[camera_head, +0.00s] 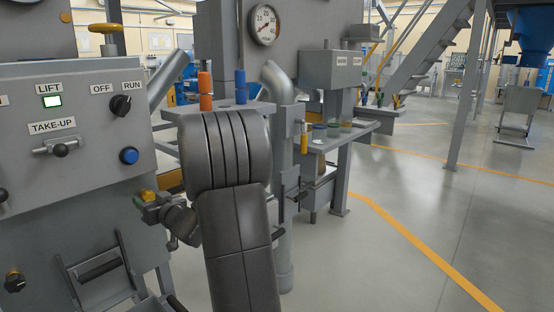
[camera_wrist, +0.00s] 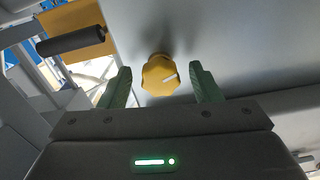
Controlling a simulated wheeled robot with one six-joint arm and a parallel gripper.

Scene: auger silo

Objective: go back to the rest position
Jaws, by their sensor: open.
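My gripper (camera_wrist: 160,88) is open and empty in the wrist view, its two green fingers spread apart.
A grey control panel (camera_head: 70,100) with knobs and a lit LIFT light (camera_head: 52,101) stands at the left. A small shelf (camera_head: 222,107) holds orange and blue cylinders. A side table (camera_head: 345,136) carries jars. Open floor (camera_head: 410,215) lies at the right.

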